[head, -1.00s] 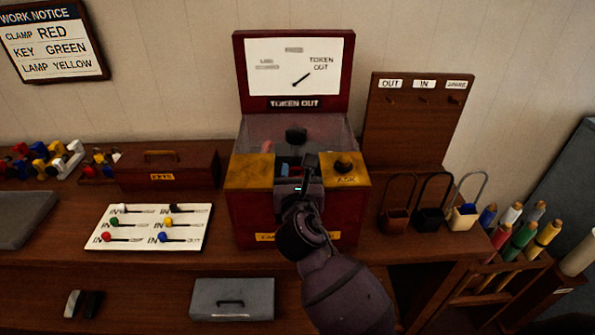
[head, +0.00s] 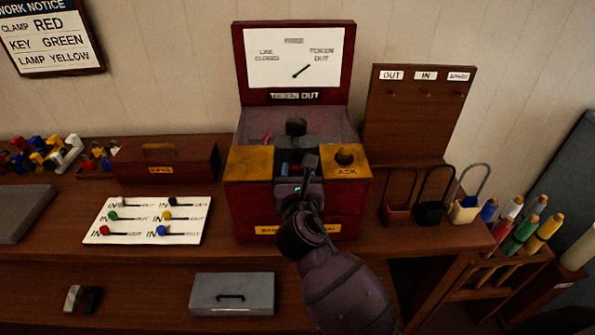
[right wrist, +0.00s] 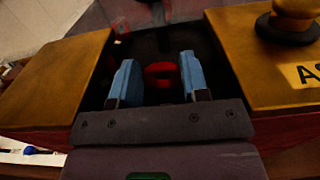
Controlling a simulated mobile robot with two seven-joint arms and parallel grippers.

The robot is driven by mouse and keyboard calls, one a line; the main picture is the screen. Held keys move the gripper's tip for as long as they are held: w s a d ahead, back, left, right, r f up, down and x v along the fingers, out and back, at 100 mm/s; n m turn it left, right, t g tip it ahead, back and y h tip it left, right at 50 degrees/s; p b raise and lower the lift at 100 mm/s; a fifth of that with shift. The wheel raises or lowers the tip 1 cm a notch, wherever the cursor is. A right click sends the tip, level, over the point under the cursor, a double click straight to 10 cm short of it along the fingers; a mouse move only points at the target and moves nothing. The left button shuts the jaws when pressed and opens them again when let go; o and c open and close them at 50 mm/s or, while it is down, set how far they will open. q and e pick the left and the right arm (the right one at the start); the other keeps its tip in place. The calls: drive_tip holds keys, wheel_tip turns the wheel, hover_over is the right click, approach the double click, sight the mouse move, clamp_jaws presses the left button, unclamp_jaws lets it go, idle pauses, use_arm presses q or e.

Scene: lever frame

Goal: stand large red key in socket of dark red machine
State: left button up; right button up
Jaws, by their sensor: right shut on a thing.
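The dark red machine (head: 248,205) stands on the bench at the middle of the head view, with gold top plates and a dark recess between them. My right gripper (head: 296,169) is over this recess. In the right wrist view the blue fingers of my right gripper (right wrist: 158,82) are shut on the large red key (right wrist: 160,75). Only the key's red ring-shaped end shows between the fingers; its lower part is hidden, and I cannot tell whether it is in the socket. The socket itself is not clearly visible. My left gripper is out of view.
A black knob (head: 296,127) stands in the machine behind my gripper. A gold ASK button (head: 344,155) is close on the right. A white lever board (head: 148,220) lies left of the machine; several padlock-like holders (head: 432,213) stand right of it.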

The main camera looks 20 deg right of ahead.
drive_tip(key=o, duration=1.1)
drive_tip(key=shift+c, duration=0.2)
drive_tip(key=shift+p+v, duration=0.6)
drive_tip(key=shift+v, duration=0.85)
drive_tip(key=p+v, duration=0.1)
drive_tip(key=v, duration=0.3)
drive_tip(key=shift+r, duration=0.1)
drive_tip(key=shift+s, duration=0.1)
drive_tip(key=v, duration=1)
drive_tip(key=shift+s+b, duration=0.35)
drive_tip(key=shift+s, duration=0.05)
drive_tip(key=shift+a, duration=0.1)
